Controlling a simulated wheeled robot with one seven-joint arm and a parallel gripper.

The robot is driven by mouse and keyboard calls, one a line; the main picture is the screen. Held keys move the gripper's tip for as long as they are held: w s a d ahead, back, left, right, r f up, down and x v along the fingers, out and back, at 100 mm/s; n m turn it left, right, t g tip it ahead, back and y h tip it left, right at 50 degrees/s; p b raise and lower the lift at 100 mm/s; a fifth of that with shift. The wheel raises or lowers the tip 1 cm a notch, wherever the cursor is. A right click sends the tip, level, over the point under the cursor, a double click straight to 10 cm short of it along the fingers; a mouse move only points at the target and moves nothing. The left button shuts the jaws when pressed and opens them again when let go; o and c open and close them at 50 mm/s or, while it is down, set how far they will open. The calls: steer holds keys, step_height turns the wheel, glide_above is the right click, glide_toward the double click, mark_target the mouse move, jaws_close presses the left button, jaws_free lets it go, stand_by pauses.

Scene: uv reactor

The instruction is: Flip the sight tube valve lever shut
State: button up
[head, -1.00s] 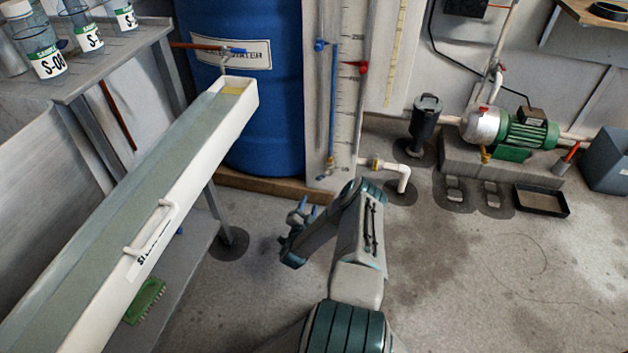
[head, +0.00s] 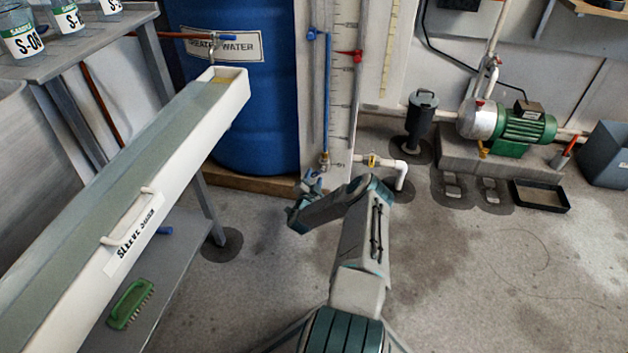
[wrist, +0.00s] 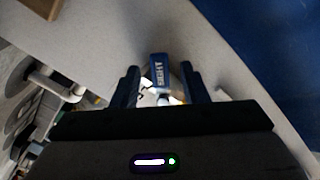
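The sight tube (head: 327,95) is a thin blue tube upright on a white scale board beside the blue drum. A small brass valve (head: 325,159) sits at its foot. In the wrist view a blue lever (wrist: 159,72) marked "SIGHT" stands between my gripper's fingers (wrist: 159,82). Gaps show on both sides of it, so my gripper is open around the lever and not clamped. In the head view my gripper (head: 312,182) is just below the valve at the board's foot. It hides most of the lever there, so the lever's angle is unclear.
The blue drum (head: 240,110) stands left of the board on a wooden base (head: 235,183). A white elbow pipe (head: 401,173) with a yellow-handled valve (head: 372,160) juts out right of my gripper. A long white trough (head: 150,190) crosses the left side.

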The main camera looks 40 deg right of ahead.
jaws_close()
steer(key=shift+a+r+m, duration=0.1)
steer(key=shift+m, duration=0.2)
steer(key=shift+w+a+r+m, duration=0.15)
steer(key=shift+r+m, duration=0.3)
steer(key=shift+m, duration=1)
steer(key=shift+w+a+r+m, duration=0.15)
steer(key=shift+r+m, duration=0.25)
steer(key=shift+m, duration=1)
steer(key=shift+w+a+r+m, duration=0.15)
steer(key=shift+r+m, duration=0.3)
steer(key=shift+m, duration=1)
jaws_free()
steer(key=shift+d+r, duration=0.1)
